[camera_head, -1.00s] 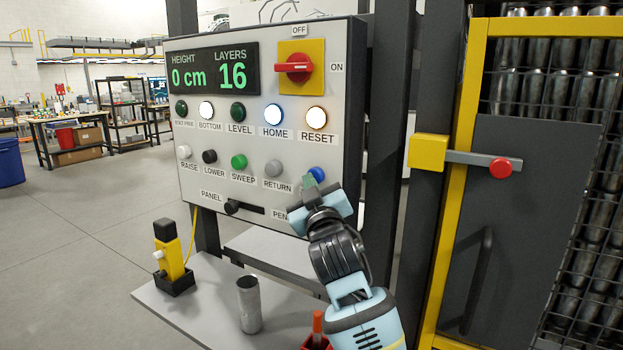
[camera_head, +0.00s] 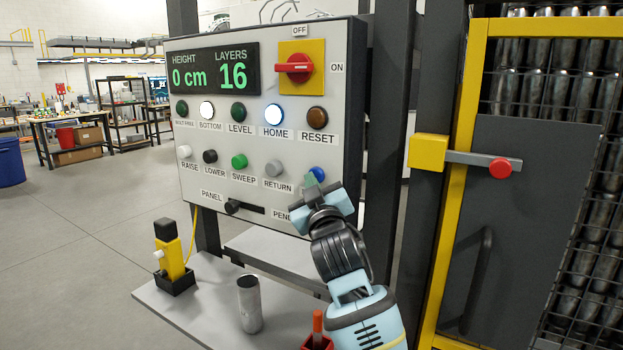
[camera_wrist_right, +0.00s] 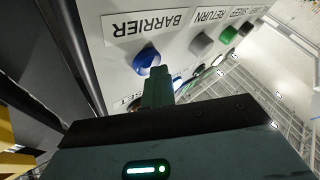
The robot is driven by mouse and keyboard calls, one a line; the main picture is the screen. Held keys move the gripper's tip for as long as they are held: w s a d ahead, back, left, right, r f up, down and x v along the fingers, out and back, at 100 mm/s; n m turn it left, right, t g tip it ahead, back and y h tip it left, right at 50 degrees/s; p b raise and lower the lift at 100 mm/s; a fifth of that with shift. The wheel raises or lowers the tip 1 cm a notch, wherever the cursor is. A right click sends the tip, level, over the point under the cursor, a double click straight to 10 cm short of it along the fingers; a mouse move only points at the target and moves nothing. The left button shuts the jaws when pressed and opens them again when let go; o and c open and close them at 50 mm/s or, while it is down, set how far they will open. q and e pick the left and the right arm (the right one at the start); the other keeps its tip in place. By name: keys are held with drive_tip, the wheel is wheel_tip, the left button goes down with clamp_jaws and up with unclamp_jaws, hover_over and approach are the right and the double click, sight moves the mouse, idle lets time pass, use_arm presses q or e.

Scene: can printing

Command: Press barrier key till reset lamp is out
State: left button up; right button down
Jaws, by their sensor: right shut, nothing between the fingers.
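The blue barrier key (camera_head: 317,173) is at the lower right of the control panel (camera_head: 350,110). It also shows in the right wrist view (camera_wrist_right: 146,60), beside its BARRIER label (camera_wrist_right: 160,25). The reset lamp (camera_head: 317,118), above the key, is dark brown and unlit. My right gripper (camera_head: 312,182) is shut and empty, with its tips at the blue key. In the right wrist view its green-grey fingers (camera_wrist_right: 158,85) overlap the lower edge of the key; I cannot tell whether they touch it. My left gripper is out of view.
The home lamp (camera_head: 274,115) and bottom lamp (camera_head: 207,111) are lit white. The grey return key (camera_head: 273,170) sits close left of the gripper. A shelf below holds a yellow pendant (camera_head: 170,250) and a metal can (camera_head: 249,304). A yellow-framed cage stands to the right.

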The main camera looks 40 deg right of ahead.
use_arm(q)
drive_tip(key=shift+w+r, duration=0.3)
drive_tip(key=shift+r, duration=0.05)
use_arm(e)
drive_tip(key=shift+s+a+f, duration=0.1)
drive_tip(key=shift+s+a, duration=0.2)
drive_tip(key=shift+a, duration=0.25)
drive_tip(key=shift+s+a, duration=0.25)
drive_tip(key=shift+a, duration=0.3)
drive_tip(key=shift+a, duration=0.1)
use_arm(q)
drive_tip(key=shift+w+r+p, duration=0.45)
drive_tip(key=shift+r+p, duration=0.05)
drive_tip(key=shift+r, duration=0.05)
use_arm(e)
drive_tip(key=shift+s+a, duration=0.3)
drive_tip(key=shift+a, duration=0.45)
drive_tip(key=shift+s+a, duration=0.35)
drive_tip(key=shift+a, duration=0.4)
drive_tip(key=shift+s+a, duration=0.3)
drive_tip(key=shift+a, duration=0.45)
